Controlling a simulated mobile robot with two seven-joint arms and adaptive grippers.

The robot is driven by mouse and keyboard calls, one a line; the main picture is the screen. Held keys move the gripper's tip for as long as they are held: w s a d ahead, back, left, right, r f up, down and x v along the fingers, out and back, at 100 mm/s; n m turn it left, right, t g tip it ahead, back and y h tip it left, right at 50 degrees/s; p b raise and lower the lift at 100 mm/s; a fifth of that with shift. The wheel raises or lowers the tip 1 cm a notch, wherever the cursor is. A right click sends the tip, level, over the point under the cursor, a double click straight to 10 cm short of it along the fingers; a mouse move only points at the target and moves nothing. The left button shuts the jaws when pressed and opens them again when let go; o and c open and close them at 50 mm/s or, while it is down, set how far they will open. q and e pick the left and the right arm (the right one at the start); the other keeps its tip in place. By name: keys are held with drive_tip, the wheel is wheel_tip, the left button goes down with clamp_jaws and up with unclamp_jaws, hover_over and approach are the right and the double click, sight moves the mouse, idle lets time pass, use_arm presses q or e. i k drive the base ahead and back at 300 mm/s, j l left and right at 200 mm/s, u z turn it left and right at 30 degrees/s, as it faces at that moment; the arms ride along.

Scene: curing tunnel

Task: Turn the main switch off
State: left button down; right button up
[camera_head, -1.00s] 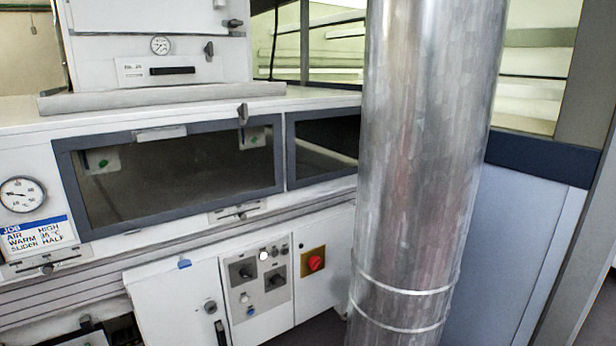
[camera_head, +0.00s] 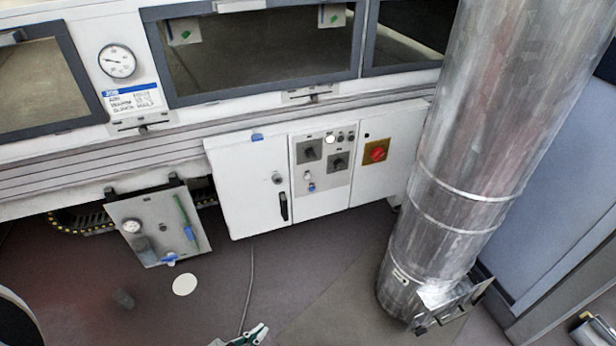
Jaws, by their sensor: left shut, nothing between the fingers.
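The main switch (camera_head: 377,153) is a red rotary knob on a yellow-brown plate. It sits on the white cabinet front, right of the grey control panel, in the head view. Nothing covers it. The knob is too small to tell which way it points. My left gripper (camera_head: 258,333) shows only in part at the bottom edge, low and to the left of the switch. It is shut and empty, well apart from the cabinet.
A thick metal duct (camera_head: 455,190) stands just right of the switch. The control panel (camera_head: 322,175) has black knobs and a white lamp. A tilted plate with a gauge (camera_head: 150,225) hangs at left. A cable (camera_head: 250,285) lies on the open floor.

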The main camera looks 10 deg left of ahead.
sight(376, 154)
drive_tip(key=i+z, duration=0.35)
drive_tip(key=i+j+z, duration=0.2)
drive_tip(key=i+z, duration=0.2)
drive_tip(key=i+j+z, duration=0.2)
drive_tip(key=z, duration=0.15)
drive_tip(key=i, duration=0.05)
